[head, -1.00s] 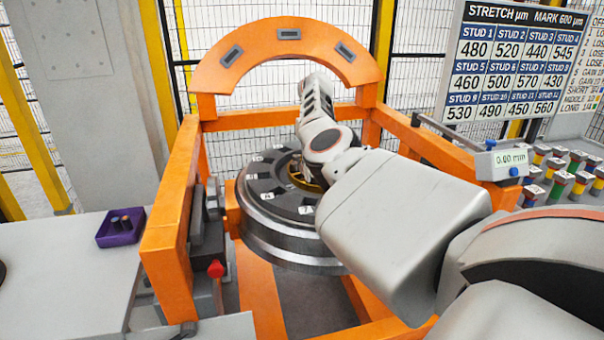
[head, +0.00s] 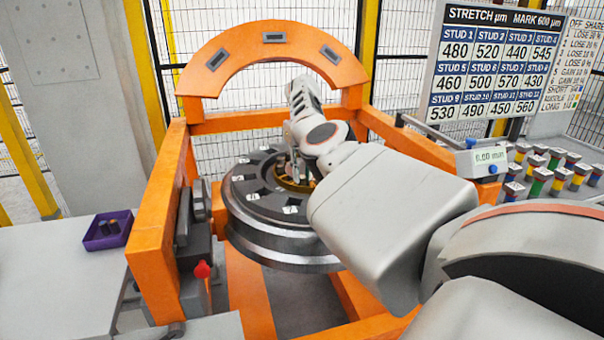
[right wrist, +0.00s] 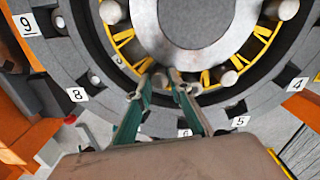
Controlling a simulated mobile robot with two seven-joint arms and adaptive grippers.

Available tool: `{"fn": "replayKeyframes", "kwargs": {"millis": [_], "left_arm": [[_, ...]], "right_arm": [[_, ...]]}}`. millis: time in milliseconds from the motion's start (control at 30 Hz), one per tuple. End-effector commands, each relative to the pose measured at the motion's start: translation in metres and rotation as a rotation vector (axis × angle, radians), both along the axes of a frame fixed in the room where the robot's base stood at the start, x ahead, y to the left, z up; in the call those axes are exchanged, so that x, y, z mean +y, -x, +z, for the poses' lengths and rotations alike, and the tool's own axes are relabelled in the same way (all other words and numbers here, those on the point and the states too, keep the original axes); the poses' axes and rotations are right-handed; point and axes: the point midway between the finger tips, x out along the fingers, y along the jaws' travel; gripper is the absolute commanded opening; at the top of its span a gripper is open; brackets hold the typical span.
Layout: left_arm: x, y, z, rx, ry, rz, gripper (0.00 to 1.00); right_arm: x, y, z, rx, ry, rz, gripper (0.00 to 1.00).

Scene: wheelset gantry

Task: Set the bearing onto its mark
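The bearing, with a yellow cage and grey rollers, shows in the right wrist view (right wrist: 125,45) around a light grey hub, inside the dark numbered ring of the wheel (right wrist: 95,122). In the head view, a piece of the yellow cage (head: 294,184) shows in the middle of the wheel (head: 262,235), partly behind my arm. My right gripper (right wrist: 168,82) has its two green fingers over the cage's lower edge. Their tips are close together; whether they pinch the cage is unclear. No mark for the bearing can be made out. My left gripper is not in view.
An orange gantry frame (head: 160,225) with an arch (head: 215,62) surrounds the wheel. A purple tray (head: 92,243) with dark cylinders stands on the left table. A gauge (head: 482,160) reads 0.00 mm. Coloured studs (head: 560,175) stand at right below a number board (head: 440,100).

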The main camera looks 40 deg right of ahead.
Motion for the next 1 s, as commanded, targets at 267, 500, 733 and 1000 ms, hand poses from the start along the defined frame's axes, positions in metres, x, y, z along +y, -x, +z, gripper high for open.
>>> {"fn": "replayKeyframes", "kwargs": {"millis": [267, 500, 733, 1000], "left_arm": [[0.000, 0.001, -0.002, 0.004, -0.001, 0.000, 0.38], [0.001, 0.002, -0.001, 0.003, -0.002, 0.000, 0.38], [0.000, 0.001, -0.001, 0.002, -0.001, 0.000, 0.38], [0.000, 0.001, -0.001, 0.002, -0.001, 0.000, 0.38]], "right_arm": [[-0.001, 0.000, 0.000, 0.000, 0.001, -0.001, 0.36], [-0.001, 0.000, 0.010, -0.002, 0.001, -0.001, 0.36], [-0.001, 0.000, 0.047, -0.003, 0.000, -0.001, 0.36], [-0.002, 0.001, 0.073, 0.000, 0.001, -0.002, 0.36]]}}
